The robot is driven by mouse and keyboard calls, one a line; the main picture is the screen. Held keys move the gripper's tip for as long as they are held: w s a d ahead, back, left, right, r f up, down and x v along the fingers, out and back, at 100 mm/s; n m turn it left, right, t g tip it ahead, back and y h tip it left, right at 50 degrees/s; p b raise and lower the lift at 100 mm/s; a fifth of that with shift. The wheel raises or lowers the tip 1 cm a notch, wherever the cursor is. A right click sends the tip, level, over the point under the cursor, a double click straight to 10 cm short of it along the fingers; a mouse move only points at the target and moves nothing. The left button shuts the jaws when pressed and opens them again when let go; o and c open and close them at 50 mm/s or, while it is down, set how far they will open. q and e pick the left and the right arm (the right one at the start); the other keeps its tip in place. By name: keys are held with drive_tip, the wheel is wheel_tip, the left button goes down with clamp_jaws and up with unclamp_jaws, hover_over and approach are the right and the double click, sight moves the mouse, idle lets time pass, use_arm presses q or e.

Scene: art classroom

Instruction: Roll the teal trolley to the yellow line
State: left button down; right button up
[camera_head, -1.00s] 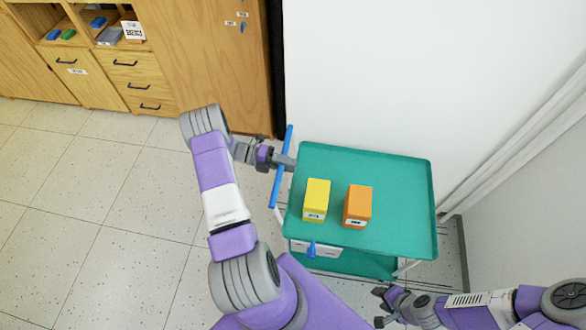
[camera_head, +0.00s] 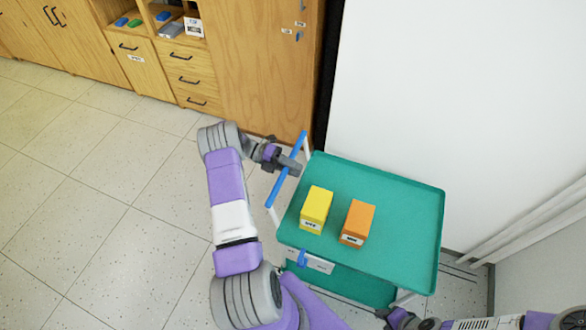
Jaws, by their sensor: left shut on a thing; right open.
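The teal trolley (camera_head: 405,215) stands beside the white wall, with a yellow box (camera_head: 316,206) and an orange box (camera_head: 358,221) on its top tray. A blue handle bar (camera_head: 278,186) runs along its left end. My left gripper (camera_head: 290,165) is shut on the blue handle near its upper part. My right gripper (camera_head: 388,316) is at the bottom edge, near the trolley's front right corner, open and partly cut off by the frame. No yellow line shows in the view.
Wooden cabinets with drawers (camera_head: 190,78) stand along the back left. The white wall (camera_head: 450,110) is close behind the trolley, and white pipes (camera_head: 530,222) run at the right. The tiled floor (camera_head: 90,200) at the left is clear.

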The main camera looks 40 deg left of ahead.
use_arm(q)
drive_tip(key=c, duration=1)
unclamp_jaws()
drive_tip(key=shift+a, duration=0.15)
drive_tip(key=v, duration=0.7)
drive_tip(key=shift+s+a+r, duration=0.1)
drive_tip(key=shift+a, duration=0.05)
